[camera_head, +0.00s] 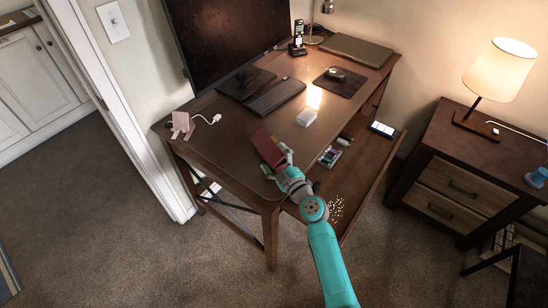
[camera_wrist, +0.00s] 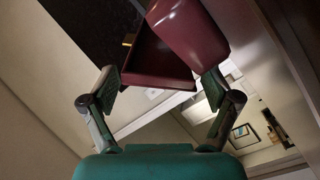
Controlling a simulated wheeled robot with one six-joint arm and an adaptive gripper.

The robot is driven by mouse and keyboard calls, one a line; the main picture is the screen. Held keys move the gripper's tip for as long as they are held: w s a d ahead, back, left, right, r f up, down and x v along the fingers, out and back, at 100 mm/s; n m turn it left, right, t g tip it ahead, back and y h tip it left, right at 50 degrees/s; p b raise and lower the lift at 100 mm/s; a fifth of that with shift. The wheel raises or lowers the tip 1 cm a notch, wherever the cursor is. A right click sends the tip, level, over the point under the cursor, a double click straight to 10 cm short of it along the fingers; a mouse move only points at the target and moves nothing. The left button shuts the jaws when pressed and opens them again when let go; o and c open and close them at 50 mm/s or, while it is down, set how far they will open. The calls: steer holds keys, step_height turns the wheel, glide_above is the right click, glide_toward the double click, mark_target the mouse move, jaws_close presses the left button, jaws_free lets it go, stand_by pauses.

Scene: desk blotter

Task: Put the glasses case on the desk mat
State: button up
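The glasses case (camera_head: 268,148) is dark red and is at the front edge of the desk, tilted, at the end of my arm. In the wrist view the maroon case (camera_wrist: 158,62) fills the gap between the fingers, with its two halves seeming spread apart. My gripper (camera_head: 282,165) has its two fingers against opposite sides of the case; they also show in the wrist view (camera_wrist: 160,86). The desk mat (camera_head: 250,118) is a large brown sheet on the desktop, behind and around the case. Whether the case touches the mat is hard to tell.
A keyboard (camera_head: 276,97) and monitor (camera_head: 225,40) stand behind. A dark mouse pad (camera_head: 346,86) lies at the right, a pink stand (camera_head: 181,126) at the left. A lower shelf (camera_head: 365,165) holds small items.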

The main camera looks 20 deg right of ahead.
steer(key=v, duration=1.2)
steer(key=shift+s, duration=0.1)
steer(key=s+f+m+g+h, duration=0.1)
steer(key=s+f+m+h, duration=0.2)
steer(key=s, duration=0.9)
steer(key=s+f+m+g+h, duration=0.1)
steer(key=s+f+m+g, duration=0.3)
steer(key=s, duration=0.9)
steer(key=s+a+r+m+t, duration=0.1)
steer(key=s+r+m, duration=0.4)
steer(key=s+r, duration=0.7)
steer(key=s+t, duration=0.1)
steer(key=s, duration=0.3)
steer(key=shift+s+a+r, duration=0.35)
steer(key=shift+s+r, duration=0.05)
